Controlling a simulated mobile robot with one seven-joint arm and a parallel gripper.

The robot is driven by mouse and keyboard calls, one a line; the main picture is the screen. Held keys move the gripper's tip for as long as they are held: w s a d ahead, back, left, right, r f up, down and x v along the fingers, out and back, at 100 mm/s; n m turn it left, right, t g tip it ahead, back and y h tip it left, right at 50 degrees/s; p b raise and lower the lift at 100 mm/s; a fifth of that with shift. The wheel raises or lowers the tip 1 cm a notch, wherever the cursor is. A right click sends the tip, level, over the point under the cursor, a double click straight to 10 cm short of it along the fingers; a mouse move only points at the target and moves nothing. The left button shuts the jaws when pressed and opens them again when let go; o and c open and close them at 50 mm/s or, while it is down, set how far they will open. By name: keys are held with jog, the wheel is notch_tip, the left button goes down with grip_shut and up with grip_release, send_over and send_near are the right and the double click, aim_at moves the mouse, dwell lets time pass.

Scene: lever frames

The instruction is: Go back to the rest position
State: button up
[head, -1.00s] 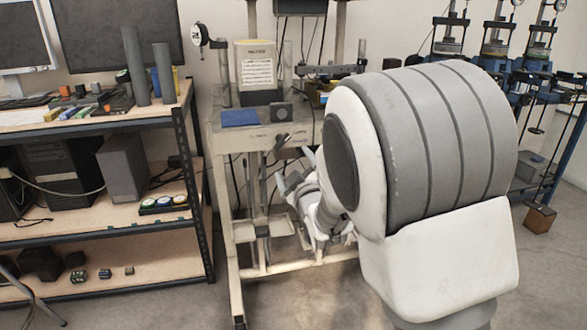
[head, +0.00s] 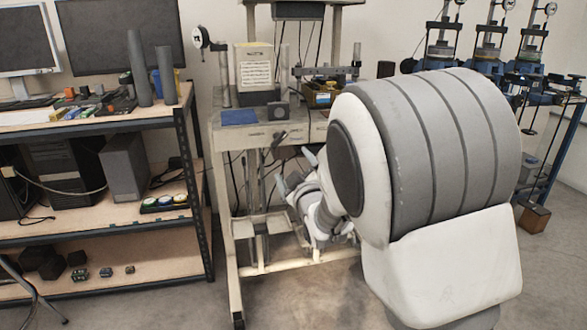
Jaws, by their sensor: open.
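My gripper (head: 296,172) is in front of the cream-coloured stand, below its top and left of my large white and grey arm. Its two grey fingers are spread apart, with nothing seen between them. My arm hides the stand's right side and part of my wrist.
A shelf unit (head: 193,190) with monitors and computers stands at the left. Blue lever frames (head: 550,98) stand at the back right. Bare floor shows in front.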

jog(key=s+d+r+m+g+h, duration=0.25)
jog(key=s+d+m+g, duration=0.35)
jog(key=s+d, duration=0.5)
jog(key=s+d+f+m+g+h, duration=0.1)
jog(key=s+d+f+m+g, duration=0.15)
jog(key=s, duration=1.05)
jog(key=s+d+f+m+g+h, duration=0.2)
jog(key=s+d+m+g, duration=0.15)
jog(key=s, duration=0.95)
notch_tip(320, 180, up, 28)
jog(key=a+p, duration=0.1)
jog(key=p, duration=2.6)
jog(key=shift+r+p, duration=0.15)
jog(key=shift+p, duration=0.25)
